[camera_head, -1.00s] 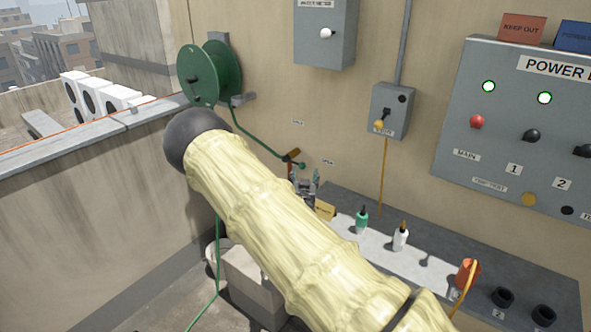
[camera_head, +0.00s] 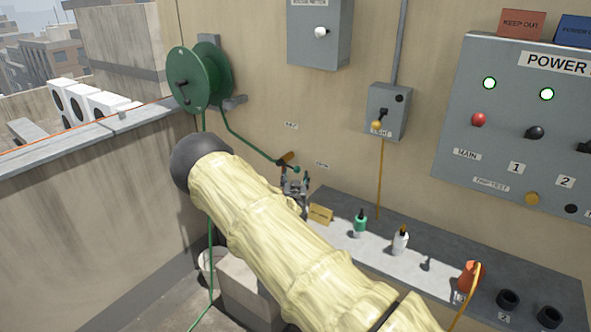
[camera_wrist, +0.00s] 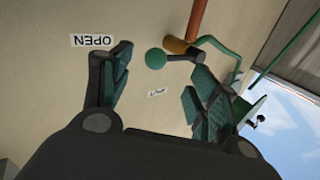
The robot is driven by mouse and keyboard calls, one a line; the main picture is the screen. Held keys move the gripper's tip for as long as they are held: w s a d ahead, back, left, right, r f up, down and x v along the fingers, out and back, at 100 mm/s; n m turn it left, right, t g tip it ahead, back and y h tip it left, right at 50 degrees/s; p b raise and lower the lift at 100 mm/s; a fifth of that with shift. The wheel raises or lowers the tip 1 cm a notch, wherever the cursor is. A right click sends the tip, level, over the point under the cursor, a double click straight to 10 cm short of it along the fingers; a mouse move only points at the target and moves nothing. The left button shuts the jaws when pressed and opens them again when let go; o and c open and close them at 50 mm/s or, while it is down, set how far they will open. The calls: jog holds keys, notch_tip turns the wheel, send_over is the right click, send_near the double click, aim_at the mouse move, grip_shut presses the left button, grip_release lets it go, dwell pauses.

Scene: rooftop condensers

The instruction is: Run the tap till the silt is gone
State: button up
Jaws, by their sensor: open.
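The tap (camera_head: 287,158) is on the wall, with a brass-orange body and a green ball knob. In the wrist view, the brass tap body (camera_wrist: 178,46) joins a copper pipe, and a dark lever ends in the green ball (camera_wrist: 155,58). A second label (camera_wrist: 158,92) is too small to read surely. My gripper (camera_head: 295,187) is open just below the knob. In the wrist view its fingers (camera_wrist: 160,72) are spread, with the ball beyond the gap, apparently untouched. No water or silt is visible.
A green hose reel (camera_head: 203,78) hangs left of the tap, its hose running to it. A pale bucket (camera_head: 206,262) is partly hidden behind my arm. A shelf (camera_head: 440,228) with bottles and a power panel (camera_head: 520,150) lie to the right. A parapet (camera_head: 90,150) bounds the left.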

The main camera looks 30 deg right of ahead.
aim_at(296, 171)
jog(key=shift+p+x, duration=0.85)
jog(key=shift+x, duration=1.8)
grip_shut()
jog(key=shift+r, duration=0.1)
